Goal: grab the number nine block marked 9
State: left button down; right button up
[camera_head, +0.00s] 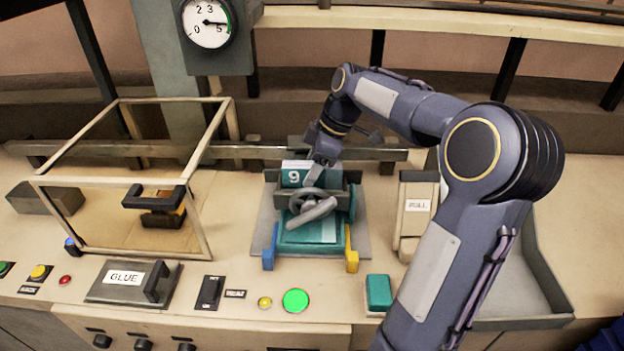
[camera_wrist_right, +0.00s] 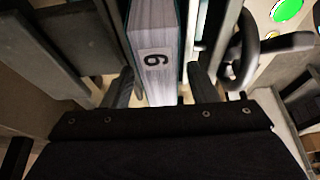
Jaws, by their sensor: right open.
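The number nine block (camera_head: 296,175) is teal with a pale face marked 9. It sits in the press-like machine behind the grey handwheel (camera_head: 311,205). In the right wrist view the block (camera_wrist_right: 155,38) stands between my two open fingers, its 9 turned sideways. My right gripper (camera_head: 315,172) reaches down at the block from the upper right, and its fingertips also show in the wrist view (camera_wrist_right: 162,88). A gap shows beside the block, so contact cannot be told. My left gripper is not in view.
A glass-sided case (camera_head: 50,212) stands at the left. The GLUE box (camera_head: 118,291), a green button (camera_head: 295,301) and a teal block (camera_head: 379,292) lie along the front. The PULL unit (camera_head: 417,222) is right of the machine. A gauge (camera_head: 208,22) hangs behind.

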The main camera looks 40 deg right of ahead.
jog(key=shift+f, duration=0.25)
dwell(0.4)
jog(key=shift+c, duration=0.4)
jog(key=c, duration=1)
grip_shut()
jog(key=shift+r, duration=0.1)
